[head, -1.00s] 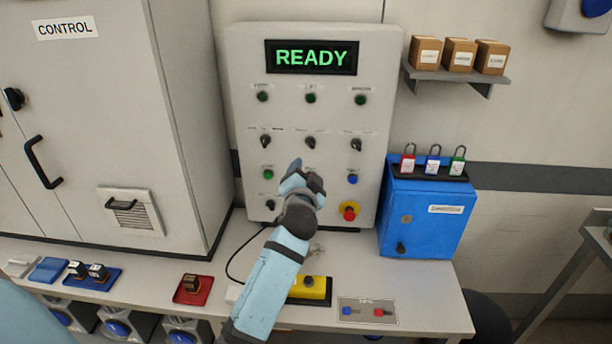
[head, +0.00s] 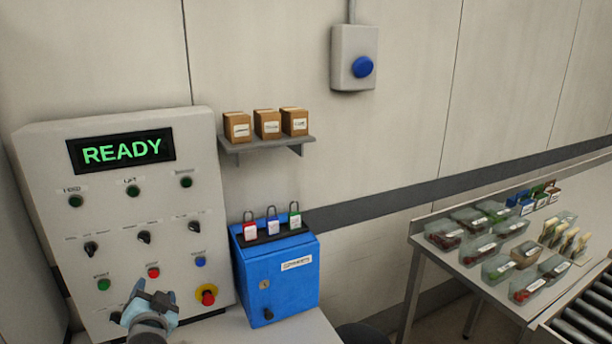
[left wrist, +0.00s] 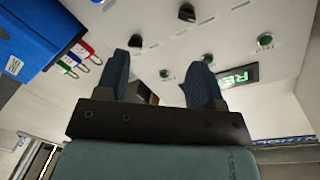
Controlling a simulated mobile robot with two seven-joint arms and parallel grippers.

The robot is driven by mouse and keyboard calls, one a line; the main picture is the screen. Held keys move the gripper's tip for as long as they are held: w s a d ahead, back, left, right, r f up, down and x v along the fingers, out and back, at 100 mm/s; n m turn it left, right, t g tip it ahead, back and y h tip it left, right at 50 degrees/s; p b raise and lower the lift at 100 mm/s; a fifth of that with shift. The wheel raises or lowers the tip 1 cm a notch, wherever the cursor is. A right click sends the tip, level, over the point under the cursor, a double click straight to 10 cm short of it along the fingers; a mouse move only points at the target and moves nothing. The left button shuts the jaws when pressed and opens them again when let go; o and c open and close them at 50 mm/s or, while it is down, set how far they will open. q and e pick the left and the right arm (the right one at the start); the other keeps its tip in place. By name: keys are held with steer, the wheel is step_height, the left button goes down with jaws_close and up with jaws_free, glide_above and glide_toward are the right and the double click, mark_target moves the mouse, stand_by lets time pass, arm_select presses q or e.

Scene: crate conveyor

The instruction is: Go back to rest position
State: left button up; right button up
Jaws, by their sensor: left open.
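The control panel (head: 110,225) stands at the left in the head view, its screen (head: 122,151) lit with green READY. My left gripper (head: 152,297) is in front of the panel's lower part, near the bottom edge of the view. In the left wrist view the two fingers of my left gripper (left wrist: 163,75) stand apart with nothing between them, and the panel (left wrist: 225,35) shows beyond them, with its screen (left wrist: 238,76). I cannot tell the exact gap to the panel. My right gripper is not in view.
A blue lockbox (head: 277,280) with padlocks on top stands right of the panel. A shelf (head: 268,142) holds small boxes. A blue button box (head: 354,58) hangs on the wall. A table (head: 437,258) with bins stands at the right, beside a roller conveyor (head: 585,318).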

arm_select(q)
steer(key=s+d+f+g+h+p, duration=0.1)
steer(key=s+d+f+h+p, duration=0.1)
steer(key=s+d+f, duration=0.3)
steer(key=s+d+f+g+h+p, duration=0.2)
steer(key=s+d+f, duration=0.4)
steer(key=s, duration=0.7)
steer(key=s+d+f+g+h+p, duration=0.1)
steer(key=s+d+f+h+p, duration=0.2)
steer(key=s+d+f+h, duration=0.3)
steer(key=s+f, duration=0.1)
steer(key=s, duration=0.3)
steer(key=shift+n+g, duration=0.4)
